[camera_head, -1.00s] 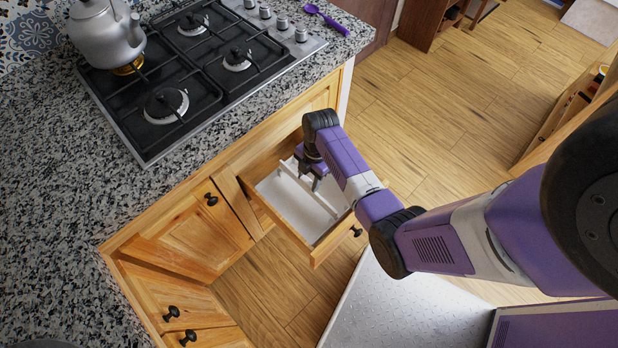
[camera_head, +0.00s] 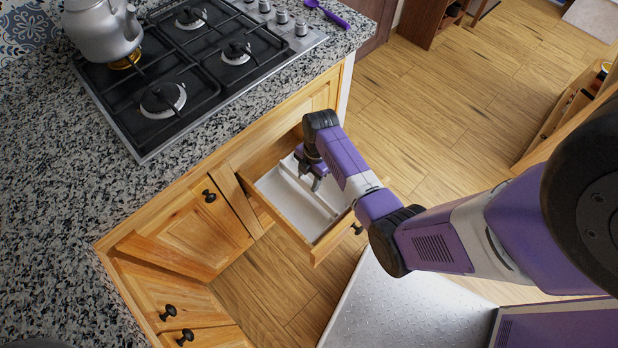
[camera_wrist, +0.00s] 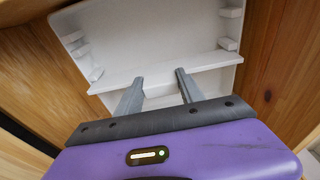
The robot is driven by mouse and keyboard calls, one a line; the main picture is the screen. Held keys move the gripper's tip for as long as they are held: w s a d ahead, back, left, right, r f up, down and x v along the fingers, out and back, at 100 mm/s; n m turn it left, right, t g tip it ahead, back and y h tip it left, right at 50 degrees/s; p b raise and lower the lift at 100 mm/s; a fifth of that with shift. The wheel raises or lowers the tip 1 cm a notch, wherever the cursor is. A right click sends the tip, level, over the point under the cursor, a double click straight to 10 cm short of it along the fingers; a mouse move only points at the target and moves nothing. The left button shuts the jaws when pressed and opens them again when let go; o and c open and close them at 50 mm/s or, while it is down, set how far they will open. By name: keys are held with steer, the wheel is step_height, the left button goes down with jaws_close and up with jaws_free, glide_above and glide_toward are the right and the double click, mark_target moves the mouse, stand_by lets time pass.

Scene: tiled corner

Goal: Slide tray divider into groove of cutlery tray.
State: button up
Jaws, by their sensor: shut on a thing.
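The white cutlery tray (camera_wrist: 140,28) lies inside the open wooden drawer; its floor also shows in the head view (camera_head: 322,226). The white divider (camera_wrist: 205,63) spans the tray crosswise and shows as a thin strip in the head view (camera_head: 291,177). My gripper (camera_wrist: 160,82) is shut on the divider near its middle, reaching down into the drawer in the head view (camera_head: 311,183). Small paired ribs stand on the tray's side walls, left (camera_wrist: 76,42) and right (camera_wrist: 230,13). I cannot tell whether the divider's ends sit between ribs. My fingers hide part of it.
The drawer's wooden sides (camera_wrist: 270,70) stand close around the tray. The granite counter (camera_head: 60,190) with a gas stove (camera_head: 195,75) and grey kettle (camera_head: 103,30) is above and left. A purple spoon (camera_head: 325,13) lies on the counter. The floor to the right is open.

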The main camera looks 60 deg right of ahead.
steer(key=shift+f+b, duration=0.8)
steer(key=shift+f, duration=0.25)
steer(key=o, duration=1.5)
steer(key=shift+s+d+r+p, duration=0.1)
steer(key=shift+d+r+p, duration=0.1)
steer(key=shift+r, duration=1.1)
steer(key=shift+d+r+p, duration=0.1)
steer(key=shift+d+r, duration=0.1)
steer(key=shift+r, duration=1.1)
steer(key=shift+s+d+r+p, duration=0.1)
steer(key=shift+d+r+p, duration=0.1)
steer(key=shift+r, duration=1.1)
